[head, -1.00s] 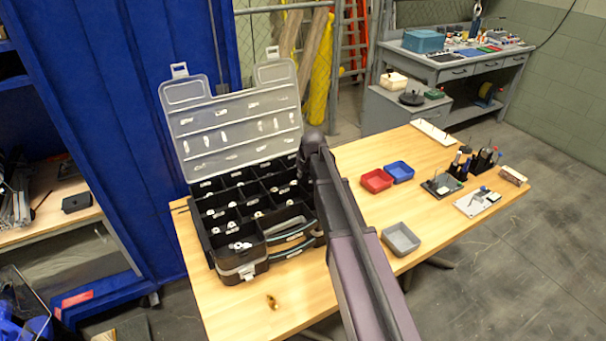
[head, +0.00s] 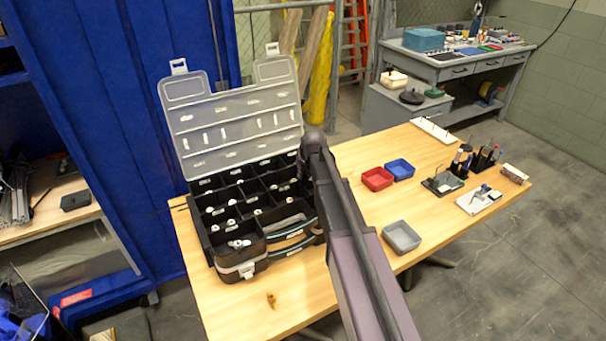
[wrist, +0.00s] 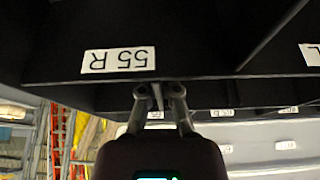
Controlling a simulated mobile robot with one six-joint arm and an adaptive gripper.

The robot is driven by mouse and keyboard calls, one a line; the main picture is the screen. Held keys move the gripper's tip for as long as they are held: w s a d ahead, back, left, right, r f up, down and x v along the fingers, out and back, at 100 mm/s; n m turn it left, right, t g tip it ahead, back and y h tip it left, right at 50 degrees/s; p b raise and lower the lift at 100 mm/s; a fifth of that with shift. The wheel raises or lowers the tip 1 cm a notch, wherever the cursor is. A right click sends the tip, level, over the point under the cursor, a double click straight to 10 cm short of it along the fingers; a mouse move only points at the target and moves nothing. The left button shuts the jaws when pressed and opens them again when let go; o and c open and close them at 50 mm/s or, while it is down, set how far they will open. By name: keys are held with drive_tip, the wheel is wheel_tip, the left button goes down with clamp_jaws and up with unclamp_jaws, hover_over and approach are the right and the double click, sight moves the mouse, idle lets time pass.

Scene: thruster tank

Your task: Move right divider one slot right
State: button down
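The black organizer box (head: 210,258) stands open on the wooden table, its clear lid (head: 232,125) raised at the back. Black dividers split it into compartments holding small white parts. My gripper is hidden behind my arm at the box's right side in the head view. In the wrist view my gripper (wrist: 159,92) has two fingers apart at a dark wall (wrist: 205,82) labelled "55 R", which appears upside down. A thin light piece shows between the fingers; whether they touch it is unclear. I cannot tell which wall is the right divider.
Red (head: 377,179) and blue (head: 399,169) trays and a grey tray (head: 401,237) lie right of my arm. A small brass-coloured part (head: 271,299) lies in front of the box. Tool holders (head: 480,158) stand at the table's right end.

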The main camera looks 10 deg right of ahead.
idle(0.3)
drive_tip(key=c, duration=0.7)
unclamp_jaws()
drive_tip(key=shift+r+p, duration=2)
drive_tip(key=shift+p, duration=0.05)
drive_tip(key=shift+r, duration=0.1)
